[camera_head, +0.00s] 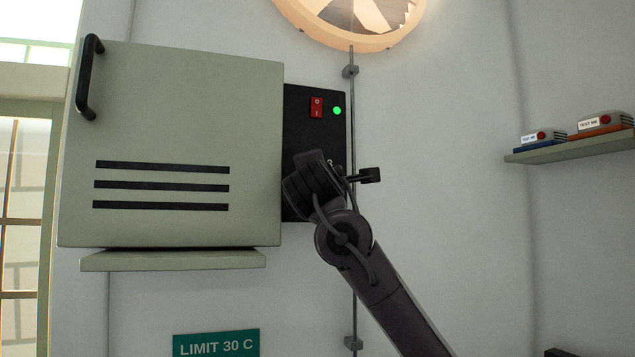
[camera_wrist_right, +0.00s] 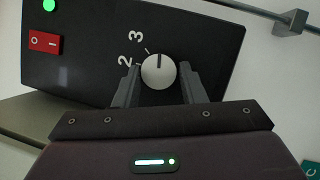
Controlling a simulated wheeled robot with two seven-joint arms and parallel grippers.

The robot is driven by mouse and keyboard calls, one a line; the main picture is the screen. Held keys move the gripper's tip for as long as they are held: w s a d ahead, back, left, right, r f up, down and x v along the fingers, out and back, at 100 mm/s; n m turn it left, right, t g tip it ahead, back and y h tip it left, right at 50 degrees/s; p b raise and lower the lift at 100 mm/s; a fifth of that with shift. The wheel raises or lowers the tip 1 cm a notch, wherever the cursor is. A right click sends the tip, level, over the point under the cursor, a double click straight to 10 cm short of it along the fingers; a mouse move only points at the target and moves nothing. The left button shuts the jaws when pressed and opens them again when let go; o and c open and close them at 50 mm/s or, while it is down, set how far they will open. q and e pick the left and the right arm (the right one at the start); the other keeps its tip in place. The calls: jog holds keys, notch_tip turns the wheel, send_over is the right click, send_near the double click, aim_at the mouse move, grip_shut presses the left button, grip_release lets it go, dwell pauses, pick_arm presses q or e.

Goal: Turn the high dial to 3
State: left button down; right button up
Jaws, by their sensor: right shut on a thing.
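The dial (camera_wrist_right: 158,73) is a round pale knob on the black control panel (camera_wrist_right: 95,28), with a dark pointer line. In the right wrist view the line points nearly straight up, slightly clockwise of the tick by the 3; the 2 is farther left. My right gripper (camera_wrist_right: 160,82) is shut on the dial, one finger at each side. In the head view my right gripper (camera_head: 308,176) covers the dial and the lower part of the panel (camera_head: 300,125); only a 3 shows beside it. My left gripper is not in view.
A red switch (camera_head: 316,107) and a lit green lamp (camera_head: 337,111) are above the dial. The grey cabinet door (camera_head: 180,120) with a black handle (camera_head: 88,77) is left of the panel. A thin vertical pipe (camera_head: 353,290) runs close to the right. A shelf (camera_head: 580,147) is farther right.

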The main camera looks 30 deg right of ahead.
jog(key=o, duration=1)
jog(key=b+v, duration=0.5)
jog(key=v, duration=0.2)
jog(key=shift+s+a, duration=0.25)
jog(key=shift+s, duration=0.05)
jog(key=shift+f, duration=0.1)
